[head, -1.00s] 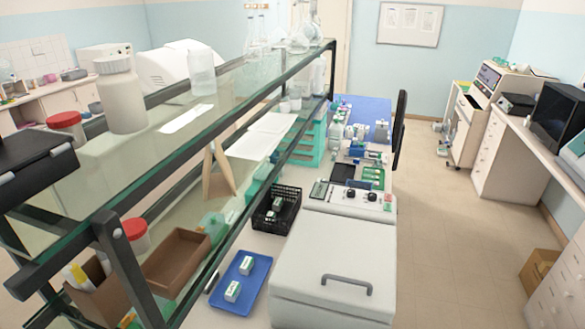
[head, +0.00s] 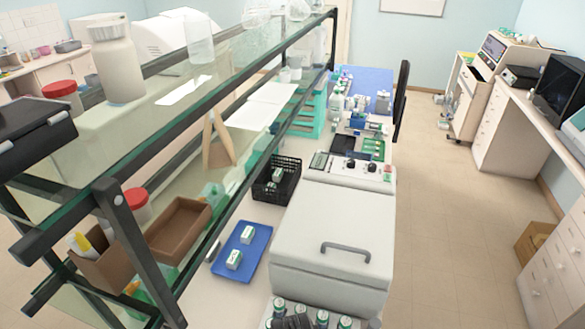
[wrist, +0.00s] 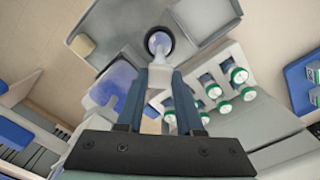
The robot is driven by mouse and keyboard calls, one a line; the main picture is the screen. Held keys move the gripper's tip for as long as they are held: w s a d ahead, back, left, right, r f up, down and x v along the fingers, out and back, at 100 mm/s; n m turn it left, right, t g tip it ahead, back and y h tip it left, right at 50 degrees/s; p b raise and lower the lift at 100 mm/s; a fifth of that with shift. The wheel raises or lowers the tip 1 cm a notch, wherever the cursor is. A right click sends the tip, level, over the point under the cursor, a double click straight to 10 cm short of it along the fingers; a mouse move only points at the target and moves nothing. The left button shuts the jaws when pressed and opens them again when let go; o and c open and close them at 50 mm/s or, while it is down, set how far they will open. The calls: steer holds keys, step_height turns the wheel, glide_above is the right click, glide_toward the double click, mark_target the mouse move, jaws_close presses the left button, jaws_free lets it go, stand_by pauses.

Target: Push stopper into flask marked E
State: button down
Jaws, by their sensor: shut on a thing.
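In the wrist view my gripper (wrist: 160,98) is shut on a pale, whitish piece (wrist: 160,77), which I take to be the stopper. Beyond it, a translucent bulb-shaped end (wrist: 158,43) lies in line with a dark round ring; I cannot tell whether it belongs to the held piece or to a vessel. A clear bluish vessel (wrist: 112,82) stands left of the fingers. No letter E is readable, so I cannot tell which flask is marked E. In the head view my gripper cannot be made out for certain.
Several green-capped bottles (wrist: 238,75) stand in a white rack close right of my fingers; they also show at the head view's bottom edge (head: 321,318). A blue tray (head: 240,253) with small boxes lies beside the grey lidded machine (head: 335,235). Glass shelving (head: 170,100) rises at left.

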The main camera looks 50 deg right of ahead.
steer(key=shift+c, duration=0.4)
jaws_free()
stand_by(0.4)
steer(key=shift+r, duration=3)
jaws_close()
